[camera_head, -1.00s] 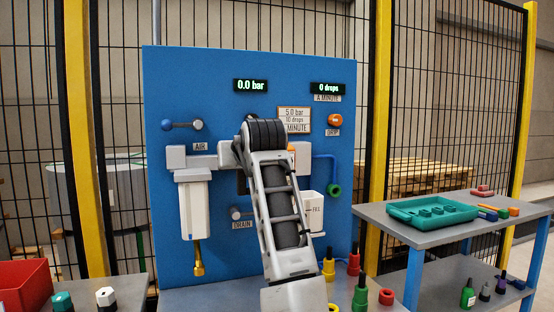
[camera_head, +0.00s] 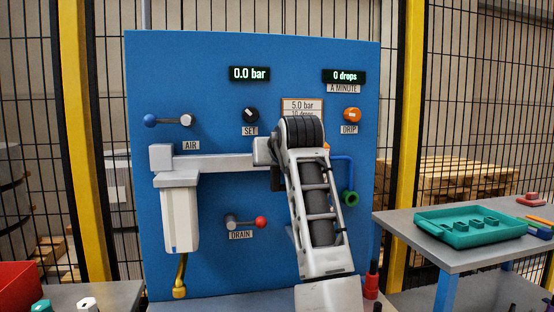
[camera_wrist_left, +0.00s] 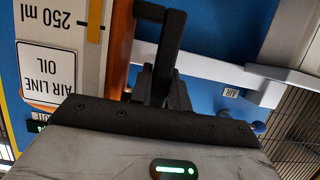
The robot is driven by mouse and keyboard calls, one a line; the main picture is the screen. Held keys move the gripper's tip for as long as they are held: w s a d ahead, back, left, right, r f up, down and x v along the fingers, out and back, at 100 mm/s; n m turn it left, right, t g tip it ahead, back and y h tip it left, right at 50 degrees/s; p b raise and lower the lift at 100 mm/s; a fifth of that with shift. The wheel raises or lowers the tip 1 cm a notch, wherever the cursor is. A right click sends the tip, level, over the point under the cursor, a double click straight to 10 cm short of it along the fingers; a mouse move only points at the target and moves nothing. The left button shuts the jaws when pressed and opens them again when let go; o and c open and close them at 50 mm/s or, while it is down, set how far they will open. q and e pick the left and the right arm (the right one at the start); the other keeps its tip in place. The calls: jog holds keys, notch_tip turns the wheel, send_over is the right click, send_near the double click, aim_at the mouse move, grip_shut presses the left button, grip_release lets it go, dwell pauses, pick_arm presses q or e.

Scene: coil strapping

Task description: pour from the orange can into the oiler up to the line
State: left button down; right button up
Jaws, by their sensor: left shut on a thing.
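My left arm rises through the middle of the head view, and its wrist (camera_head: 290,138) covers its gripper there. In the left wrist view the left gripper (camera_wrist_left: 160,80) is shut beside a container with an orange edge, which I take to be the orange can (camera_wrist_left: 119,48). Its "AIR LINE OIL" label (camera_wrist_left: 48,73) and "250 ml" marking read upside down in that view. In the head view only a sliver of orange shows behind the wrist. The arm hides the oiler's cup and its line, so I cannot tell the oil level. My right gripper is not in view.
The blue panel (camera_head: 200,90) carries a white filter bowl (camera_head: 180,220), a red-ended drain lever (camera_head: 246,222) and an orange drip knob (camera_head: 351,115). A blue pipe with a green end (camera_head: 350,198) is right of my arm. A side table holds a teal tray (camera_head: 468,227).

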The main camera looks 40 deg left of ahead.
pick_arm(q)
jog(key=shift+r+p, duration=0.35)
jog(key=shift+p, duration=0.3)
jog(key=shift+s+r+m+p, duration=0.15)
jog(key=shift+r+m+p, duration=0.15)
jog(key=shift+p, duration=0.15)
jog(key=shift+s+a+r+m+g+y+p, duration=0.15)
jog(key=shift+r+m+g+y+p, duration=0.3)
jog(key=shift+p, duration=0.55)
jog(key=p, duration=0.1)
jog(key=r+m+p, duration=0.1)
jog(key=m+p, duration=0.1)
jog(key=shift+s+a+r+g+y, duration=0.25)
jog(key=shift+s+a+r, duration=0.05)
jog(key=shift+s+r, duration=0.05)
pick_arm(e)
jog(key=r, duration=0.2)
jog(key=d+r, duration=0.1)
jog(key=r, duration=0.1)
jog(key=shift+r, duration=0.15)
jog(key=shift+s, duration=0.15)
pick_arm(q)
jog(key=shift+r+p, duration=0.1)
jog(key=shift+p, duration=0.35)
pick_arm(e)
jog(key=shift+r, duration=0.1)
